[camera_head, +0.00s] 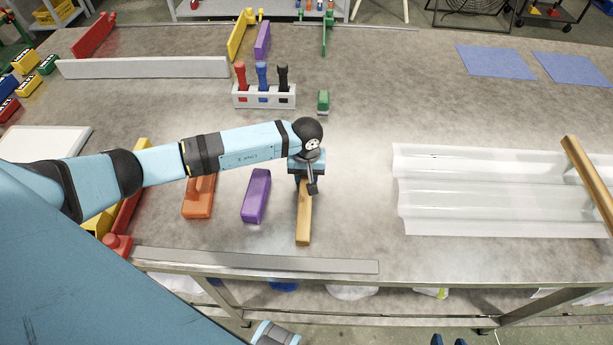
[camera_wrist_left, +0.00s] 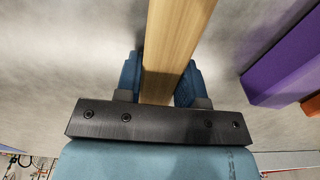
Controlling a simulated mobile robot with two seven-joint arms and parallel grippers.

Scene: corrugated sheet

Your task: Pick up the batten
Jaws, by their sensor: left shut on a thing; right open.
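A light wooden batten (camera_head: 304,218) lies near the front of the grey table, pointing toward the front edge. My left gripper (camera_head: 306,187) is over its far part, shut on it. In the left wrist view the batten (camera_wrist_left: 172,50) runs between the two blue fingers (camera_wrist_left: 160,88), which hold its sides. I cannot tell whether it is clear of the table. A second wooden batten (camera_head: 588,178) lies across the right end of the clear corrugated sheet (camera_head: 480,190).
A purple block (camera_head: 257,196) and an orange block (camera_head: 199,197) lie left of the held batten. A grey strip (camera_head: 255,263) lies along the front edge. The table between batten and sheet is clear.

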